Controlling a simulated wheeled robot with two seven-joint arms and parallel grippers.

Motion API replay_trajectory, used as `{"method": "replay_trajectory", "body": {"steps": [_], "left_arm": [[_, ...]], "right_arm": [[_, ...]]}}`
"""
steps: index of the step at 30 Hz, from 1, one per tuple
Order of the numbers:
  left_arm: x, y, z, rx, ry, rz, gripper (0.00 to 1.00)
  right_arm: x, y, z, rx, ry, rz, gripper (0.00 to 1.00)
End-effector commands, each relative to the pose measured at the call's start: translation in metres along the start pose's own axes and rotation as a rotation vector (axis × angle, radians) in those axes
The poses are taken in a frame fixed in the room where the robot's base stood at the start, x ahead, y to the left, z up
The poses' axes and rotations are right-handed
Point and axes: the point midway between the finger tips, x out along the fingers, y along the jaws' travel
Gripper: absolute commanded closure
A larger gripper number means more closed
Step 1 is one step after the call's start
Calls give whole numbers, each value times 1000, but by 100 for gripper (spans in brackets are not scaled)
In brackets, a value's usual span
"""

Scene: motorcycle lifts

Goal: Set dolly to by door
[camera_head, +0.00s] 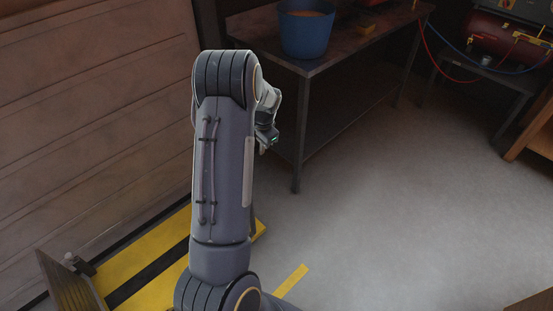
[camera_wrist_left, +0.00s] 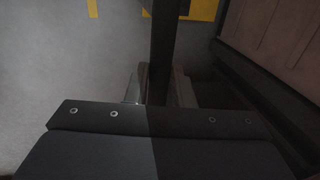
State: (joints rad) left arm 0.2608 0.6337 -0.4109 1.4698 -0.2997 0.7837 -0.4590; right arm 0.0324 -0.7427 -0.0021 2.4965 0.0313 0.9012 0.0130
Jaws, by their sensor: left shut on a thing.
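My left arm rises through the middle of the head view, and its gripper (camera_head: 267,141) is partly hidden behind the forearm. In the left wrist view the gripper (camera_wrist_left: 158,88) is shut on a straight dark bar (camera_wrist_left: 165,40), which looks like the dolly's handle. The bar runs away toward the top edge there. The dolly's base is not clearly seen. The door (camera_head: 95,110) is a brown panelled surface at the left, and a brown panelled surface also shows at the right of the wrist view (camera_wrist_left: 275,35). My right gripper is not in view.
Yellow and black floor stripes (camera_head: 140,262) run along the door's foot. A brown plate with a small fitting (camera_head: 70,285) stands at lower left. A metal table (camera_head: 340,55) with a blue bucket (camera_head: 305,35) is behind the gripper. Open grey floor (camera_head: 400,210) lies right.

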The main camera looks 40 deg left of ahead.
Motion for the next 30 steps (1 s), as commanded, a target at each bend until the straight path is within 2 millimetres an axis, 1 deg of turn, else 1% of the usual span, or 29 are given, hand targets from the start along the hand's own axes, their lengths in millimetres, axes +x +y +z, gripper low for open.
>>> {"method": "replay_trajectory", "body": {"steps": [1, 3, 6, 12, 21, 22, 24, 27, 30], "left_arm": [[2, -12, 1, -6, 1, -4, 100], [4, -23, 1, -5, 0, -3, 100], [6, -32, 0, -3, 0, -2, 100], [7, -41, 0, -2, 1, -1, 100], [7, -44, 0, -2, 3, -7, 100], [7, -44, 0, -2, 3, -8, 77], [7, -44, 0, -1, 3, -8, 68], [7, -43, 0, -1, 3, -5, 57], [7, -42, -1, -1, 2, -3, 57]], "right_arm": [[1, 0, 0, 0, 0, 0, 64], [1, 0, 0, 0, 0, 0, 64], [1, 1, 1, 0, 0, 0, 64], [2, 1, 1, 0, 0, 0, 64], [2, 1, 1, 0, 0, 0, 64], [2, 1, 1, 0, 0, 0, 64], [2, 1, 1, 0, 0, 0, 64], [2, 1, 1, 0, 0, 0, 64], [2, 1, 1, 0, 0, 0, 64]]}}
